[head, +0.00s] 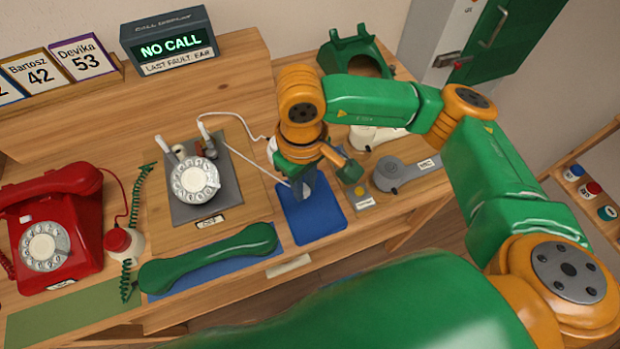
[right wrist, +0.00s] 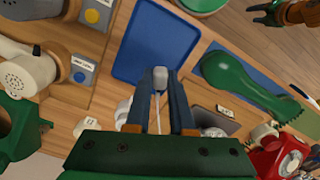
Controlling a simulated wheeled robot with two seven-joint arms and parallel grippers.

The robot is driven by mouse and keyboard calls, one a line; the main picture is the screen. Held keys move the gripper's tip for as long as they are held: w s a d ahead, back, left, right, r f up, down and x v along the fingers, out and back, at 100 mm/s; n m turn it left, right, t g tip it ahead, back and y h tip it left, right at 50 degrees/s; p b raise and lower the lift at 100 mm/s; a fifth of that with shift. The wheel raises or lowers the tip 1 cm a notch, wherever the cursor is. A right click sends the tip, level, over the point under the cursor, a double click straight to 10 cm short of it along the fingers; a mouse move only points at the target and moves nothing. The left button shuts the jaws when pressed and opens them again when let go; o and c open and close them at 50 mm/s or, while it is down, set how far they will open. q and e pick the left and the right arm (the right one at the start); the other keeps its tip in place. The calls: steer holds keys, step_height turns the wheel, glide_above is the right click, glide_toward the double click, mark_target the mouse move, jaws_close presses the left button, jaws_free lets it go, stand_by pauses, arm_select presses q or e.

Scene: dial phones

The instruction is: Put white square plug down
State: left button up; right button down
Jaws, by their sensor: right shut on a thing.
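My right gripper (head: 306,192) points down over the blue tray (head: 329,221) in the middle of the desk. In the right wrist view its fingers (right wrist: 160,98) are shut on the white square plug (right wrist: 160,76), which has a thin pale cord trailing from it. In the head view the fingers mostly hide the plug. Part of my left gripper (right wrist: 264,13) shows at the top right of the right wrist view, too small to read its jaws.
A grey board with a white dial (head: 195,180) lies left of the tray. A green handset (head: 208,259) rests on a blue mat in front. A red dial phone (head: 50,240) stands at the left. A grey earpiece-like part (head: 390,175) and a small yellow-marked block (head: 362,200) lie to the right.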

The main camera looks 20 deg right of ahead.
mark_target(307, 189)
steer(key=f, duration=0.2)
steer(key=w+d+f+p, duration=0.1)
steer(key=f, duration=0.1)
steer(key=w+f+p, duration=0.1)
steer(key=f, duration=0.1)
steer(key=shift+w+d+f, duration=0.1)
steer(key=shift+w+d, duration=0.05)
steer(key=shift+w, duration=0.05)
steer(key=shift+f, duration=0.15)
steer(key=shift+f+b, duration=0.15)
steer(key=shift+b, duration=0.25)
steer(key=c, duration=0.8)
jaws_free()
steer(key=shift+r, duration=0.25)
step_height(307, 189, up, 12)
steer(key=shift+b, duration=0.9)
